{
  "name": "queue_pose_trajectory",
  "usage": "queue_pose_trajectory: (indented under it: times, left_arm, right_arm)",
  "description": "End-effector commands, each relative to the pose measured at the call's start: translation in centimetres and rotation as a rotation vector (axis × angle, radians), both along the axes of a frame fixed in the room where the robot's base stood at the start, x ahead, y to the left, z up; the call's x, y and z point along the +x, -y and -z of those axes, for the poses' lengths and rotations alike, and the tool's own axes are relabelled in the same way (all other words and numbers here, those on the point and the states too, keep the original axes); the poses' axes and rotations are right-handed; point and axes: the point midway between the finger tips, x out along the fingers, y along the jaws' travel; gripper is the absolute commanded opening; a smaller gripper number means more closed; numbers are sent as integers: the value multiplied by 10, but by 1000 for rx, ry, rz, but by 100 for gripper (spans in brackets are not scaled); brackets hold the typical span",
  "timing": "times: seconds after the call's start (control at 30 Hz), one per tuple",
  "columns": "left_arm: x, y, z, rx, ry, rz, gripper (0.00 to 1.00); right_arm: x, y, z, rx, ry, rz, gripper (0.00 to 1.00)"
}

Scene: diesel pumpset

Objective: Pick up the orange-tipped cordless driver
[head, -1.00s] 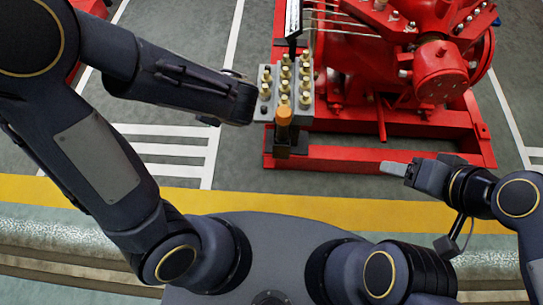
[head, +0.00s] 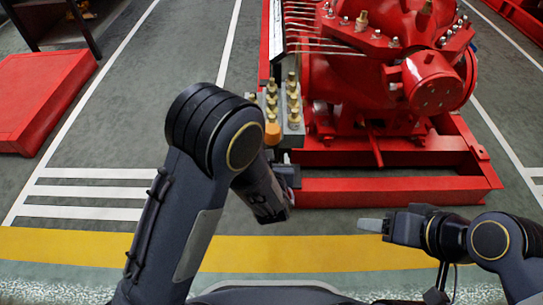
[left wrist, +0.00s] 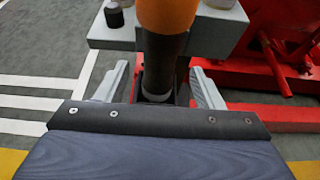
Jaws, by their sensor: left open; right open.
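My left gripper (left wrist: 160,88) is open, with one pale finger on each side of the dark body. Gaps show on both sides, so it is not gripped. In the head view my left fingers are hidden by my own arm. My right gripper (head: 372,225) is open and empty, right of the driver and apart from it.
A grey block (head: 293,118) with several brass fittings stands right by the driver. Behind it is the red pump (head: 375,80) on its red base frame (head: 390,190). A red platform (head: 40,95) is at far left. The marked floor between is clear.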

Motion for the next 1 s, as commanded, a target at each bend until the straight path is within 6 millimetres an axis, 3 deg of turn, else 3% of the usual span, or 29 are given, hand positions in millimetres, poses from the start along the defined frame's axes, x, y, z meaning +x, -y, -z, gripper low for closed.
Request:
queue_pose_trajectory:
  times: [0.17, 0.43, 0.9, 1.0]
  left_arm:
    - [19, 0, 10, 0, 0, -2, 61]
    - [22, 0, 9, 0, -1, -2, 61]
    - [21, 0, 9, 0, -1, -2, 0]
    - [22, 0, 7, -1, 4, -2, 0]
  right_arm:
    - [0, 0, 9, 0, 0, 0, 60]
    - [0, 0, 8, 0, 0, 0, 60]
    - [0, 0, 9, 0, 0, 0, 60]
    - [0, 0, 8, 0, 0, 0, 60]
